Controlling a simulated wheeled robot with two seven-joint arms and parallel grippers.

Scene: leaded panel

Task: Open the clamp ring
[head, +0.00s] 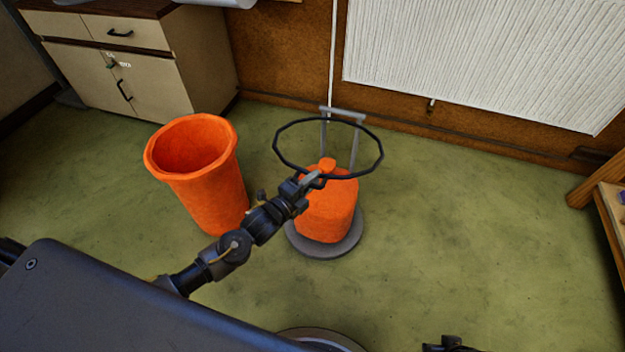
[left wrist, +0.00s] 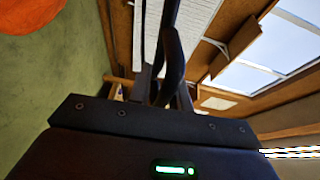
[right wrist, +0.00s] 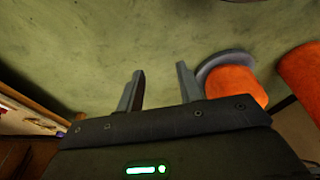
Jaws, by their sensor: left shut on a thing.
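The clamp ring (head: 380,150) is a thin dark hoop. In the head view it is held over the orange lump (head: 328,215) on a round grey base (head: 325,248), and its loop looks closed. My left gripper (head: 314,180) is shut on the near side of the ring. In the left wrist view a dark curved bar (left wrist: 172,50) of the ring runs up between the fingers. Whether the ring touches anything below it I cannot tell. My right gripper (right wrist: 157,90) is open and empty in the right wrist view, pointing over bare floor.
A tall open orange bin (head: 200,180) stands left of the grey base. A grey handle frame (head: 342,112) rises behind the ring. A cabinet (head: 140,75) is at the back left, a white radiator (head: 490,60) on the back wall. Green floor to the right is clear.

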